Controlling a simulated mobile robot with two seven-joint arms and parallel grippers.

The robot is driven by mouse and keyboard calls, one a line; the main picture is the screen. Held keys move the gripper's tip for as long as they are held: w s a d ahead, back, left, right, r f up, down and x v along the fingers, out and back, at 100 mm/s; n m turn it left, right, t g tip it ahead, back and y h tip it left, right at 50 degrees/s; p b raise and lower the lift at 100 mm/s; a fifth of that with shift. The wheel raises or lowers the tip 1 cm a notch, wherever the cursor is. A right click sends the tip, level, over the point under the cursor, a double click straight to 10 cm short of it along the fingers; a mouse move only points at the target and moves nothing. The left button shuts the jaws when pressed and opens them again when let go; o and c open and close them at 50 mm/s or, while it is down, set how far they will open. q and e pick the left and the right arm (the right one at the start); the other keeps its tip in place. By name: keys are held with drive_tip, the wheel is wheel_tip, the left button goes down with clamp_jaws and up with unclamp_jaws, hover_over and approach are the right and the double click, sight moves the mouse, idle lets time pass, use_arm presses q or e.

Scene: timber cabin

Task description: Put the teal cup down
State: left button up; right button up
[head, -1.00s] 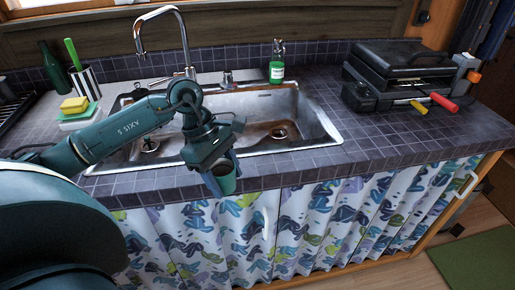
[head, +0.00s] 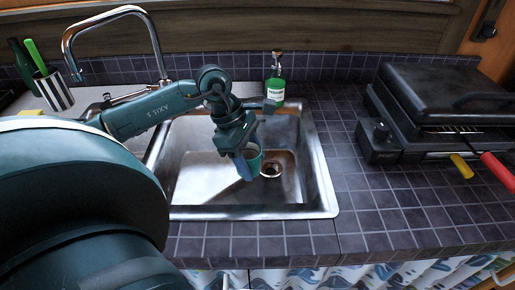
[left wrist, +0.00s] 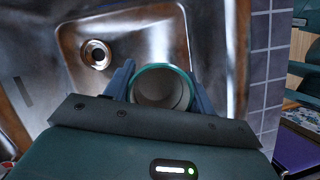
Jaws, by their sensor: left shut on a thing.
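The teal cup (head: 253,158) is held in my left gripper (head: 246,167), over the sink basin (head: 205,185) in the head view. In the left wrist view the cup (left wrist: 161,88) sits between the two blue fingers, its open rim facing the camera and its inside looking empty. The gripper is shut on it. The drain (head: 271,168) shows close to the cup's right in the head view. How far the cup is above the basin floor I cannot tell. My right gripper is not in view.
A green soap bottle (head: 275,85) stands behind the sink. The faucet (head: 110,20) arches at the back left. A black grill (head: 445,100) stands on the tiled counter to the right. The counter (head: 365,195) between sink and grill is clear.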

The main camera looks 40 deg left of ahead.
sight(254, 166)
use_arm(q)
drive_tip(key=f, duration=0.1)
drive_tip(key=w+f, duration=0.1)
drive_tip(key=f, duration=0.7)
drive_tip(key=shift+s+f, duration=0.1)
drive_tip(key=shift+s, duration=0.2)
wheel_tip(254, 166, down, 4)
drive_tip(key=shift+r, duration=0.25)
drive_tip(key=shift+f, duration=0.35)
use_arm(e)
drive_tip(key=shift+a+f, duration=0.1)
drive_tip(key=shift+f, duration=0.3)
use_arm(q)
drive_tip(key=shift+f, duration=0.1)
drive_tip(key=shift+f, duration=0.15)
drive_tip(key=o, duration=1)
drive_tip(key=shift+o, duration=0.2)
